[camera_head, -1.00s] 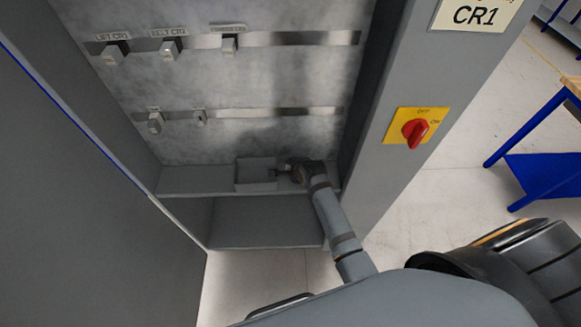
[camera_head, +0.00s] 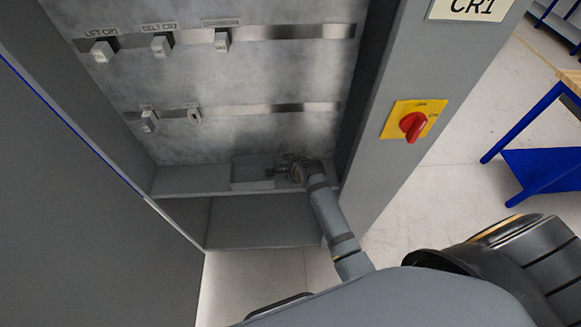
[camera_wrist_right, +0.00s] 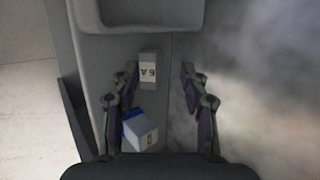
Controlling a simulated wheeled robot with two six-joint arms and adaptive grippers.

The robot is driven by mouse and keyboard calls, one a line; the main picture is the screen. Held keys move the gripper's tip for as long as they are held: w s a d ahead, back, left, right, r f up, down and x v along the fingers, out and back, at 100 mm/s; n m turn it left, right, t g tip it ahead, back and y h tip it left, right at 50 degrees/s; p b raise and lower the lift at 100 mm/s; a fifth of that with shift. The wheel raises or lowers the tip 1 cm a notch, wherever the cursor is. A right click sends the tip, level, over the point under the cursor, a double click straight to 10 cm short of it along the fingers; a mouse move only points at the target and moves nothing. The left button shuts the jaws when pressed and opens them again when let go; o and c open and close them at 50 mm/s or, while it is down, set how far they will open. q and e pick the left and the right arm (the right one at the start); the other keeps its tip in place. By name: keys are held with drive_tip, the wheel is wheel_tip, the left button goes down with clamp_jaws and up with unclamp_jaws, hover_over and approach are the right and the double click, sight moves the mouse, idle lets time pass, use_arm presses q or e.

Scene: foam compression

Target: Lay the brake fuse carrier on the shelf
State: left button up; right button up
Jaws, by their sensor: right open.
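My right gripper (camera_head: 274,172) is low in the grey cabinet, over the shelf (camera_head: 180,181). In the right wrist view, the gripper (camera_wrist_right: 158,78) is open, its fingers apart. A small white and blue block (camera_wrist_right: 140,131) lies tilted near the left finger, partly covered by it. A pale block with an upside-down amp marking (camera_wrist_right: 148,70) is near the fingertips, on the grey surface. I cannot tell which of these is the brake fuse carrier, as no such name is readable. My left gripper is not in view.
Several labelled pale carriers, such as one under the lift label (camera_head: 101,51), sit on the upper rail (camera_head: 290,32); two units sit on the lower rail (camera_head: 260,109). A grey box-like holder (camera_head: 250,168) is on the shelf. A red switch (camera_head: 412,124) is on the right cabinet post.

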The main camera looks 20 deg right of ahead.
drive_tip(key=v, duration=1.1)
drive_tip(key=shift+s, duration=0.15)
drive_tip(key=shift+r, duration=0.1)
drive_tip(key=s+d+n+g+h, duration=0.1)
drive_tip(key=s+d+n+g, duration=0.15)
drive_tip(key=s+n, duration=0.65)
drive_tip(key=s+d+n+g+h, duration=0.15)
drive_tip(key=s+d+n, duration=0.25)
drive_tip(key=s+n, duration=0.55)
wheel_tip(320, 180, down, 25)
drive_tip(key=d+n+g, duration=0.2)
drive_tip(key=s+d+f+g, duration=0.1)
drive_tip(key=s+f, duration=1.7)
drive_tip(key=s, duration=0.1)
drive_tip(key=shift+d+y, duration=0.35)
drive_tip(key=shift+y, duration=0.1)
